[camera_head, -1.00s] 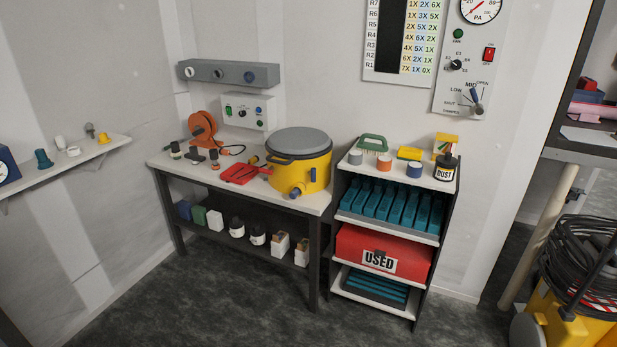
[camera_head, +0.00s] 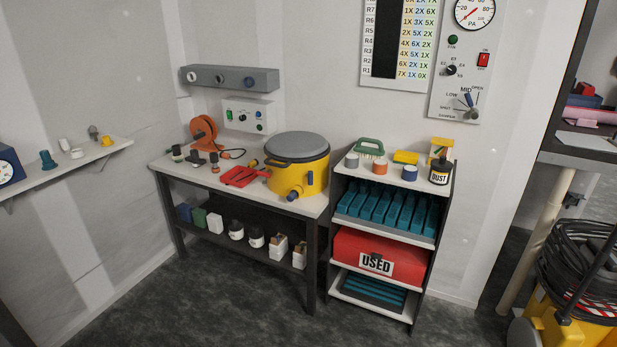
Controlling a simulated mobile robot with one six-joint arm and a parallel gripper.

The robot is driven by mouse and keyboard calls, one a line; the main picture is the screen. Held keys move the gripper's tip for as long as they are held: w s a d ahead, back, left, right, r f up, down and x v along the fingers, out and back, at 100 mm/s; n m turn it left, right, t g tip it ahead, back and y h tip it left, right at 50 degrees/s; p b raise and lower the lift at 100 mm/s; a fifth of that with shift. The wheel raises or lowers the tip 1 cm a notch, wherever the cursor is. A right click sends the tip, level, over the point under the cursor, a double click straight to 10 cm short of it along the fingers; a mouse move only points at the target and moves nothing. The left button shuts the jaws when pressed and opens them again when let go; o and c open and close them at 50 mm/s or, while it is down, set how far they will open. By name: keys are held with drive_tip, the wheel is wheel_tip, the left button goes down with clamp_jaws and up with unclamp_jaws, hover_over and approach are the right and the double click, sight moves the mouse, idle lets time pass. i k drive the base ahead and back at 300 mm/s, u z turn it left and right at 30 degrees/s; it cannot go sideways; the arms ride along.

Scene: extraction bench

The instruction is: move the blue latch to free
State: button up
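A yellow drum (camera_head: 283,180) with a grey lid (camera_head: 297,145) stands on the right part of the workbench. A small upright blue part, which looks like the latch (camera_head: 310,179), sits on the drum's right side. Another blue piece (camera_head: 293,195) tips a yellow stub low on the drum's front. Marks for the latch's positions are too small to read. My gripper is not in view.
A red tool (camera_head: 239,176) and an orange reel (camera_head: 204,132) lie left of the drum on the workbench (camera_head: 216,183). A shelf unit (camera_head: 438,205) with blue-green cartridges and a red USED box (camera_head: 350,249) stands close on the right. The floor (camera_head: 235,305) in front is clear.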

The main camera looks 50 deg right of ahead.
sight(310, 176)
drive_tip(key=z, duration=0.1)
drive_tip(key=i, duration=0.95)
drive_tip(key=u, duration=0.05)
